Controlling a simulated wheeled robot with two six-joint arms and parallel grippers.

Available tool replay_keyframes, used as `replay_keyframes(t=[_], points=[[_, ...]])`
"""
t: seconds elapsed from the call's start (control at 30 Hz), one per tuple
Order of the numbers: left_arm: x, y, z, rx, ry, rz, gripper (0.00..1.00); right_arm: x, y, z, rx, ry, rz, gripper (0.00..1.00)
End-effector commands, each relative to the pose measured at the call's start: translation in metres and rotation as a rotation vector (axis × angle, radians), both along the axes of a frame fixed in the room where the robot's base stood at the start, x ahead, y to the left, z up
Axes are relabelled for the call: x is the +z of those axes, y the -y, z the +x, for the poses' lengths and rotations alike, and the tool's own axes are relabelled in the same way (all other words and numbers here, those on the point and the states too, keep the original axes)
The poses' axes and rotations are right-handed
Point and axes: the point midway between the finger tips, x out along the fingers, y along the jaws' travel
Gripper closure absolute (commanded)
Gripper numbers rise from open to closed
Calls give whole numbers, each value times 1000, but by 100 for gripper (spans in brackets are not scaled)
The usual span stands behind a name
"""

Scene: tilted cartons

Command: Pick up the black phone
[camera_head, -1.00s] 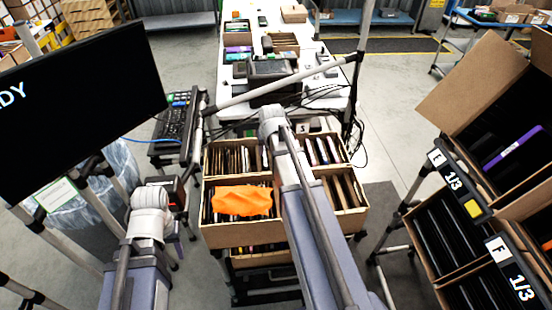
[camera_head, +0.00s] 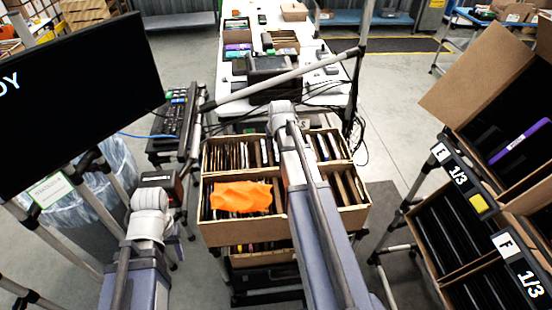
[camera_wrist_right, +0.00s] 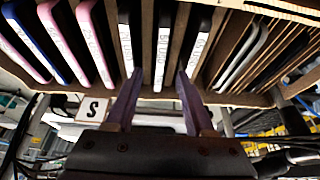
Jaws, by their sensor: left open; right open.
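Several black phones stand on edge in the back compartment of a cardboard carton (camera_head: 240,232). In the right wrist view a black phone (camera_wrist_right: 163,45) with a white label strip stands in line with the gap between my right fingers. Other black, pink and blue phones stand beside it, between cardboard dividers. My right gripper (camera_wrist_right: 160,86) is open and empty, its tips just short of the phones' near edges. In the head view my right arm hides that gripper. My left gripper is at the left, away from the carton, mostly hidden by its pale wrist; I see nothing held.
An orange cloth (camera_head: 241,196) lies over the carton's front-left compartment. A monitor (camera_head: 75,100) stands at left, with a keyboard (camera_head: 176,118) beside it. A white table (camera_head: 290,110) is behind the carton. Tilted cartons (camera_head: 497,135) of devices stand at right.

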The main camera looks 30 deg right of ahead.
Motion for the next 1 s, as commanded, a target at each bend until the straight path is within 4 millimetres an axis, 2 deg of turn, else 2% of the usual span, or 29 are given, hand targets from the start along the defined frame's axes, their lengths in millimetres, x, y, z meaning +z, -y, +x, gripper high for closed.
replay_keyframes(t=[0.03,0.3,0.63,1.0], points=[[-9,0,0,0,0,0,50,-9,1,2,0,0,0,46],[-41,0,0,0,0,0,50,-41,5,13,0,0,0,46],[-43,0,0,0,0,0,50,-43,6,14,0,0,0,46],[-43,0,0,0,0,0,50,-43,6,14,0,0,0,88]])
